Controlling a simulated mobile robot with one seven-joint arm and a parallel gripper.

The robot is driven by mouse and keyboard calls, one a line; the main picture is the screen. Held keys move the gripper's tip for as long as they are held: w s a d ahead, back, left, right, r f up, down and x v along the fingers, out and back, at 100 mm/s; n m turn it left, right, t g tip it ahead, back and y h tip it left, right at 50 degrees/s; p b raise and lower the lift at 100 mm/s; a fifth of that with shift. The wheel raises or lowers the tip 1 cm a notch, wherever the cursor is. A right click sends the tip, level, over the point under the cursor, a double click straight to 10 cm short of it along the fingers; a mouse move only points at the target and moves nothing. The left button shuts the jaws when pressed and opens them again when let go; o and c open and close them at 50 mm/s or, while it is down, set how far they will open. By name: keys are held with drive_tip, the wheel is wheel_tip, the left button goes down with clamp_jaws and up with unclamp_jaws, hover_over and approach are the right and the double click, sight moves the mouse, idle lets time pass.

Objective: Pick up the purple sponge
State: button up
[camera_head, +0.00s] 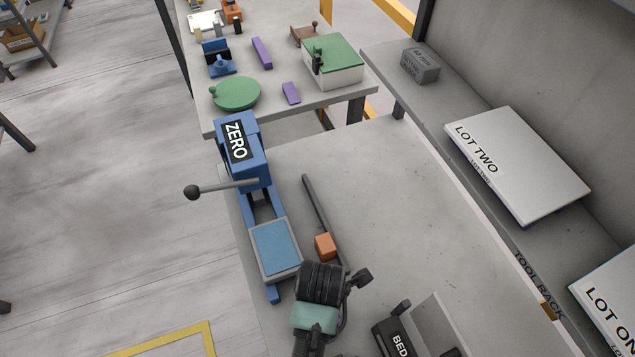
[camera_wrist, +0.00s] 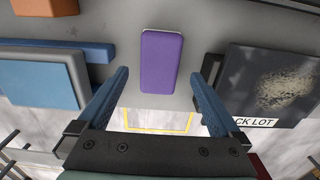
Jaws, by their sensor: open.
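My gripper (camera_wrist: 160,82) is open, with one blue finger at each side of the sponge in the picture and a gap on both sides. I see no contact; the height between fingers and sponge is hard to tell. In the head view, the end of my arm is at bottom centre, and its fingers and this sponge are hidden. Two other purple pieces, a long bar (camera_head: 262,53) and a short block (camera_head: 291,93), lie on the far table.
An orange block (camera_head: 325,246) and a dark bar (camera_head: 322,218) lie beside the blue ZERO press (camera_head: 245,157) on the stone slab. A dark panel (camera_wrist: 268,88) stands at right in the wrist view. The slab's middle right is clear.

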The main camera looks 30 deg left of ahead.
drive_tip(key=shift+s+a+f+p, duration=0.1)
drive_tip(key=shift+f+p, duration=0.15)
drive_tip(key=shift+f, duration=1.25)
drive_tip(key=shift+s+a+f+p, duration=0.1)
drive_tip(key=shift+f+p, duration=0.15)
drive_tip(key=shift+f, duration=1.25)
drive_tip(key=c, duration=1.3)
drive_tip(key=shift+o, duration=0.2)
drive_tip(key=shift+r, duration=0.1)
wheel_tip(320, 180, up, 10)
drive_tip(key=shift+f, duration=0.1)
